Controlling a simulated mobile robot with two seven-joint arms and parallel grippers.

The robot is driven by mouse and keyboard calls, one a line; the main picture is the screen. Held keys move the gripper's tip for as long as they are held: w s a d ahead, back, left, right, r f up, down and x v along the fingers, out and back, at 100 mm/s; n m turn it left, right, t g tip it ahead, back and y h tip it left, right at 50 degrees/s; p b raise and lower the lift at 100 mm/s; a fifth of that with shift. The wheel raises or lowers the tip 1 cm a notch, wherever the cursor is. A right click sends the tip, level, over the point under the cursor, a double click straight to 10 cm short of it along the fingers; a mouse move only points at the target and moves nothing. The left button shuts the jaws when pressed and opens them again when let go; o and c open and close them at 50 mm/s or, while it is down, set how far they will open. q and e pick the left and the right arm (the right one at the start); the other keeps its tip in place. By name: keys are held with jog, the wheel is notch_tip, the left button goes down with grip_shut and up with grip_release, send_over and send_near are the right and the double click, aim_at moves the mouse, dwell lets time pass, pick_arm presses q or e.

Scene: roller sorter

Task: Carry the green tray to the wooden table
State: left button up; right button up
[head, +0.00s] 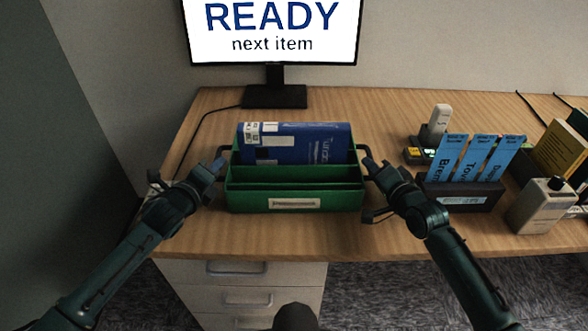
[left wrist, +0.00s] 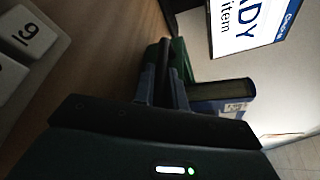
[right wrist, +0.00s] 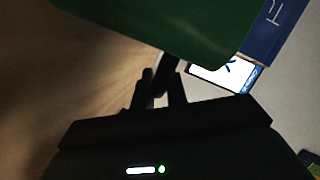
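The green tray (head: 295,201) is upright at the front of the wood-topped desk (head: 200,235), with a blue binder (head: 295,143) standing in its rear slot. A dark handle sticks out at each end. My left gripper (head: 222,164) is at the left handle; the left wrist view shows its fingers closed around the dark bar (left wrist: 164,60). My right gripper (head: 367,163) is at the right handle, its fingers on either side of that bar (right wrist: 160,72) and close against it. The tray's underside is hidden, so I cannot tell whether it touches the desk. No other wooden table is in view.
A monitor (head: 275,95) reading "READY next item" stands behind the tray. On the right are a holder with blue cards (head: 476,158), a handheld scanner (head: 438,124) and a beige bottle-like box (head: 541,206). Drawers (head: 240,295) are below the desk. Carpet lies in front.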

pick_arm(q)
grip_shut()
pick_arm(e)
grip_shut()
